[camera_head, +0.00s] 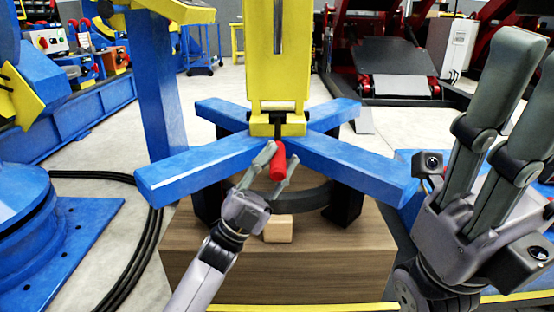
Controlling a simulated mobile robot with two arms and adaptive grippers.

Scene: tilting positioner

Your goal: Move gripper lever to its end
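The lever has a red handle (278,161) on a short black stem, hanging below the yellow upright part (277,60) at the centre of the blue cross-shaped frame. My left gripper (281,155) reaches up from the bottom left, with its fingers spread on either side of the red handle. The left finger overlaps the handle in the picture, and a small gap seems to show at the right finger; contact is unclear. My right gripper (528,55) is large and close at the right edge, fingers upward, apart and empty.
The blue frame arms (345,167) spread to both sides above a wooden box (340,250). A small wooden block (278,229) and a dark ring (310,198) lie beneath. Black cables (140,250) run on the floor at left, beside blue machinery (30,215).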

